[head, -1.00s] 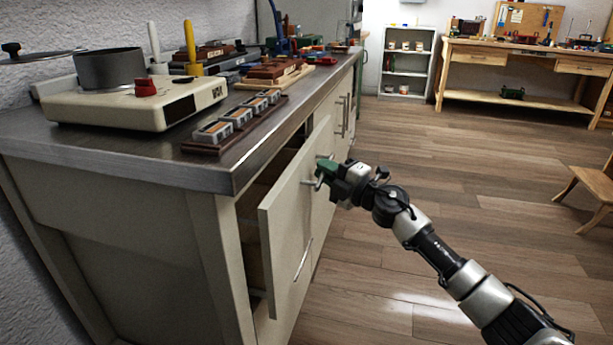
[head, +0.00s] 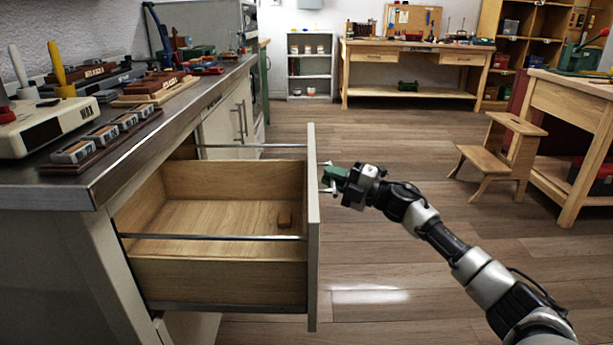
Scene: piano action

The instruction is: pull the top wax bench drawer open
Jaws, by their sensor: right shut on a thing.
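The top wax bench drawer (head: 222,281) stands far out from the wax bench (head: 55,196), its wooden inside in plain view. My right gripper (head: 332,178) is at the outer face of the drawer front (head: 313,235), shut on the drawer handle (head: 326,180), which is mostly hidden by the green fingers and the panel. My left gripper is not in view.
A white wax heater (head: 45,127) and a rack of small blocks (head: 105,138) sit on the bench top. A wooden step stool (head: 500,150) and another workbench (head: 575,120) stand at the right. The floor between is clear.

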